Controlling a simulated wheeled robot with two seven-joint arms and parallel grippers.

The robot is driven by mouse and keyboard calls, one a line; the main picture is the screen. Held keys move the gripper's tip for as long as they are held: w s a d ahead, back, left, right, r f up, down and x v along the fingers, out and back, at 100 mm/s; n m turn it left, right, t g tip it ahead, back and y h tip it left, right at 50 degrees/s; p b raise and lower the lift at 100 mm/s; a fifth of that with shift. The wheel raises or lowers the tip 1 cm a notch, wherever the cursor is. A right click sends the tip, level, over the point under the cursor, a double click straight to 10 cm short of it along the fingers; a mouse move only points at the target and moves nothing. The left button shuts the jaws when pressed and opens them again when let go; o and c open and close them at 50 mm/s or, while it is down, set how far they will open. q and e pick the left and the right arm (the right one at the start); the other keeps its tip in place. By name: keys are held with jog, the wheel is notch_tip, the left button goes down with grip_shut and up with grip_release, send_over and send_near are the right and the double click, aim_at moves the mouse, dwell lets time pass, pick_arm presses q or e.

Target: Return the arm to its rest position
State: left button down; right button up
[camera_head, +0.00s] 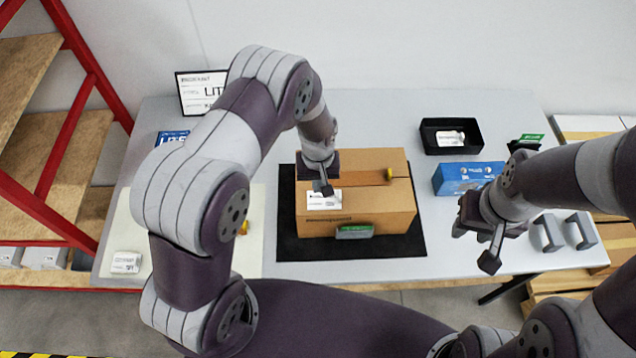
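My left arm reaches in from the left and arches over the table. Its gripper (322,187) points down over the closed cardboard box (365,222). Its fingers are small and partly hidden by the wrist, so I cannot tell whether they are open or touch the box. My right gripper (475,246) is at the table's front right, beside the box and clear of it. Its fingers are spread and nothing shows between them.
The box sits on a black mat (408,245) on the grey table (385,115). A black tray (432,144) holds a white labelled item. A blue box (460,177) stands behind my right gripper. Grey handles (548,234) lie right. A red-framed shelf (62,140) stands left.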

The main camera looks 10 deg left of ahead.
pick_arm(q)
jog(key=shift+r, duration=0.45)
jog(key=shift+f, duration=0.1)
jog(key=s, duration=0.1)
jog(key=s+m, duration=0.1)
jog(key=s, duration=0.1)
jog(key=s+a+m+g+b, duration=0.1)
jog(key=shift+s+r, duration=0.2)
jog(key=shift+r, duration=0.1)
jog(key=s+a+r+t+b, duration=0.1)
jog(key=s+a+r+b, duration=0.1)
jog(key=s+b, duration=0.2)
jog(key=s+a+r+m+t+b, duration=0.1)
jog(key=s+a+r+b, duration=0.1)
jog(key=s+b, duration=0.3)
jog(key=r+b, duration=0.1)
jog(key=b, duration=0.2)
jog(key=shift+a+r, duration=0.3)
jog(key=shift+a, duration=0.1)
jog(key=shift+s, duration=0.3)
jog(key=shift+w, duration=0.1)
